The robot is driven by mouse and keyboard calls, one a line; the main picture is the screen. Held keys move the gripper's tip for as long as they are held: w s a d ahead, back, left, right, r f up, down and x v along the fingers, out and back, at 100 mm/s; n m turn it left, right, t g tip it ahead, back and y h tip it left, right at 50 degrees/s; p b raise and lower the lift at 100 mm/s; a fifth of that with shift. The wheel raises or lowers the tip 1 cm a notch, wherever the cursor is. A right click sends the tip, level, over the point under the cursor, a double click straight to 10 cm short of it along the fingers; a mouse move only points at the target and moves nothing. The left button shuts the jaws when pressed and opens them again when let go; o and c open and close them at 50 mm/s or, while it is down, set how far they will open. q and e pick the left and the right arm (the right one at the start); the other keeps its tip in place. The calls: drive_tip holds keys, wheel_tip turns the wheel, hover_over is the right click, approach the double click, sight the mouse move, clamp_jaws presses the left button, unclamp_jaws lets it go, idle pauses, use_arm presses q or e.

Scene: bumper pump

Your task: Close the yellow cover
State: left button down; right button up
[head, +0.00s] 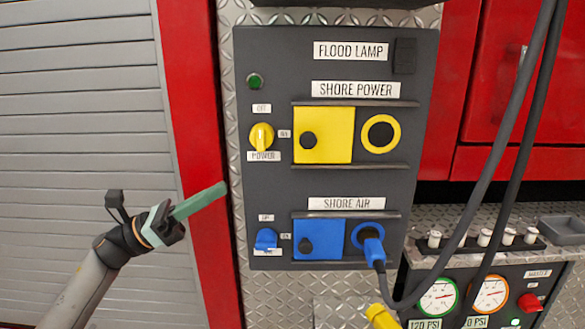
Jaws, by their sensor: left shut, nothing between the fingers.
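The yellow cover (339,123) is a square plate with a black round knob, on the dark panel under the "SHORE POWER" label. It sits between two horizontal dark rails, to the left of the yellow-ringed port (395,134). The port's dark opening is uncovered. My left gripper (223,188) comes in from the left, with its greenish fingers shut and empty. Its tips show near the panel's left edge, lower than the cover and apart from it in the picture. My right gripper is not in view.
Below, a blue cover (328,234) sits beside a blue port holding a blue plug (374,250). A yellow switch (261,136) and blue switch (266,239) are at the panel's left. Dark cables (517,160) hang at right. A yellow connector (381,317) shows at the bottom.

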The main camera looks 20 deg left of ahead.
sight(284, 154)
use_arm(q)
drive_tip(key=shift+m, duration=0.3)
drive_tip(key=p+x, duration=0.2)
drive_tip(key=x, duration=0.4)
drive_tip(key=p+x, duration=0.2)
drive_tip(key=x, duration=0.4)
drive_tip(key=shift+d+r+p, duration=0.25)
drive_tip(key=shift+r+p, duration=0.05)
drive_tip(key=shift+r, duration=0.1)
drive_tip(key=shift+w+d+r, duration=0.15)
drive_tip(key=shift+w+d, duration=0.15)
drive_tip(key=shift+d, duration=0.3)
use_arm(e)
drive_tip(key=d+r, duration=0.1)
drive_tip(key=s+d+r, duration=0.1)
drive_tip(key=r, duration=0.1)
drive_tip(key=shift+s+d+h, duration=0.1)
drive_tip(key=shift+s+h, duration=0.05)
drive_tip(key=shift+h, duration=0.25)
use_arm(q)
drive_tip(key=w+d+b, duration=0.2)
drive_tip(key=w+d, duration=0.1)
drive_tip(key=d, duration=0.7)
drive_tip(key=shift+d+b, duration=0.3)
drive_tip(key=shift+b, duration=0.05)
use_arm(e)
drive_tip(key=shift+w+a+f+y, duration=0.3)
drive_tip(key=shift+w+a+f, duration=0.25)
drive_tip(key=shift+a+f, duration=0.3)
